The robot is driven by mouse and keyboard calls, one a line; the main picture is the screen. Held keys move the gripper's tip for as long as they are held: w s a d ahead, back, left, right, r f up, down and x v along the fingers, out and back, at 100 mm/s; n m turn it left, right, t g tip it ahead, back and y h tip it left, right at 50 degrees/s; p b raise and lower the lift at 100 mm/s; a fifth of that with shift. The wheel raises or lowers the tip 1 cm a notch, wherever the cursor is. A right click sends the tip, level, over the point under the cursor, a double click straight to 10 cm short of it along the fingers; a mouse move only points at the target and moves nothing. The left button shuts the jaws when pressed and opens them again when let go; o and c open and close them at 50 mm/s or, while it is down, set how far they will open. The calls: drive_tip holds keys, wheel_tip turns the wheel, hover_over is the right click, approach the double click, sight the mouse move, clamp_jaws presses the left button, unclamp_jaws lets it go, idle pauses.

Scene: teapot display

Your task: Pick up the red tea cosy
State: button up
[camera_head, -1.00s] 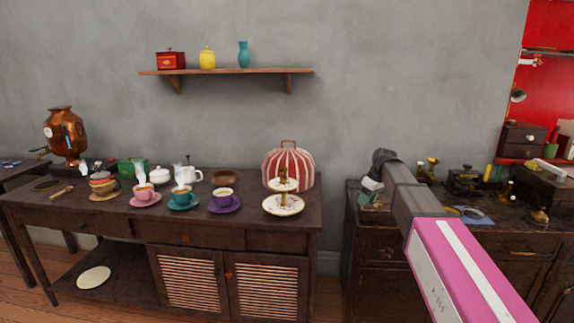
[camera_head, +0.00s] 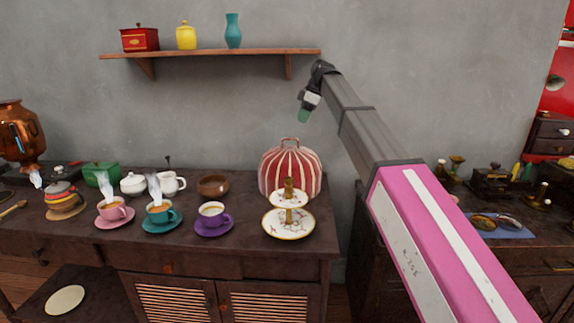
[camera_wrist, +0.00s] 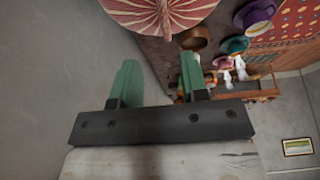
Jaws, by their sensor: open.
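The red tea cosy (camera_head: 291,170) is dome-shaped with cream stripes and a loop handle on top. It stands at the right back of the dark wooden sideboard, behind a tiered cake stand that hides part of its front. My gripper (camera_head: 304,115) is above the cosy, apart from it, with its green fingertips pointing down. In the wrist view my gripper (camera_wrist: 160,78) has its two green fingers spread with nothing between them. The cosy (camera_wrist: 150,14) shows at the top of that view, beyond the fingertips and cut off by the edge.
The tiered cake stand (camera_head: 288,222) is close in front of the cosy. A brown bowl (camera_head: 213,186) and a purple cup (camera_head: 213,215) are to its left. The wall shelf (camera_head: 210,53) holds a red tin, yellow jar and teal vase. A cluttered cabinet (camera_head: 500,225) stands right.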

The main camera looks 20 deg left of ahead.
sight(290, 139)
drive_tip(key=x, duration=0.5)
drive_tip(key=shift+a+f, duration=0.15)
drive_tip(key=shift+f, duration=0.05)
drive_tip(key=shift+s+x, duration=0.2)
drive_tip(key=shift+x, duration=1.1)
drive_tip(key=shift+s+x, duration=0.25)
drive_tip(key=shift+x, duration=1.05)
drive_tip(key=shift+a+r, duration=0.15)
clamp_jaws()
